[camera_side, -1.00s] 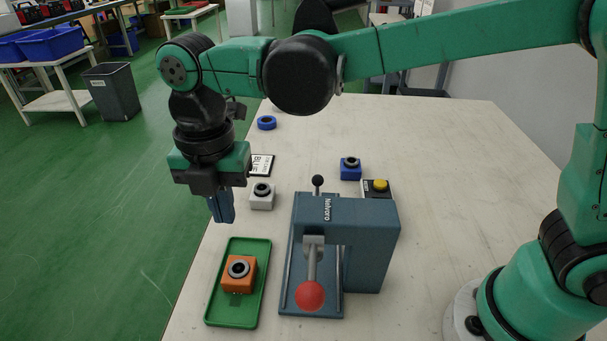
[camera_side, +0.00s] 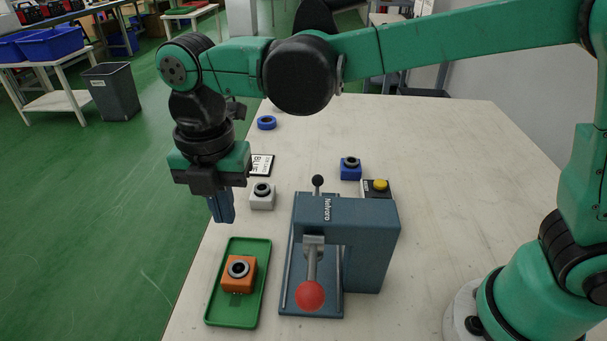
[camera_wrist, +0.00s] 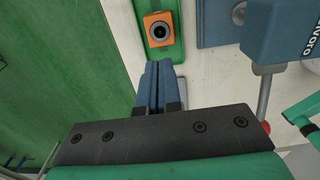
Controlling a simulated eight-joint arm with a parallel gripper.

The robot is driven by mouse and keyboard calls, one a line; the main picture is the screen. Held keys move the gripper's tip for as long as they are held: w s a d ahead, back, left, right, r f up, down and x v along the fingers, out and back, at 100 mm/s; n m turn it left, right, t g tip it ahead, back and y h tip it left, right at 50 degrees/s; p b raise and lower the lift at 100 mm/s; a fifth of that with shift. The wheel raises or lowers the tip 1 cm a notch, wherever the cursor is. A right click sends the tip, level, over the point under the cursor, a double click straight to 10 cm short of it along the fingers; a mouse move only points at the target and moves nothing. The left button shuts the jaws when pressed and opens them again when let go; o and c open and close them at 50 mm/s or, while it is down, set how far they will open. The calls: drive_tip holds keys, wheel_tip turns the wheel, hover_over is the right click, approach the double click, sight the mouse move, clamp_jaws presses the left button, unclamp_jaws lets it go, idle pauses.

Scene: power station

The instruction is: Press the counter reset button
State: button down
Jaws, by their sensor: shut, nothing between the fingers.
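A yellow button (camera_side: 380,185) sits on a small dark box (camera_side: 372,194) with a label, behind the right part of the blue press. This looks like the counter reset button, but the label is too small to read. My gripper (camera_side: 222,218) is shut and empty, pointing down above the left edge of the table, left of the press and well apart from the button. In the wrist view my gripper's blue fingers (camera_wrist: 153,88) are together. The yellow button does not show in the wrist view.
The blue press (camera_side: 365,222) with a red-knobbed lever (camera_side: 310,296) stands between gripper and button. A green tray (camera_side: 218,309) holds an orange block (camera_side: 239,280).

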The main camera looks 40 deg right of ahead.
idle(0.3)
drive_tip(key=m+t+y, duration=0.4)
drive_tip(key=m+t, duration=0.4)
drive_tip(key=m, duration=0.5)
hover_over(385, 183)
drive_tip(key=shift+r, duration=0.35)
drive_tip(key=shift+f, duration=4.45)
drive_tip(key=shift+f, duration=0.15)
drive_tip(key=shift+f, duration=0.25)
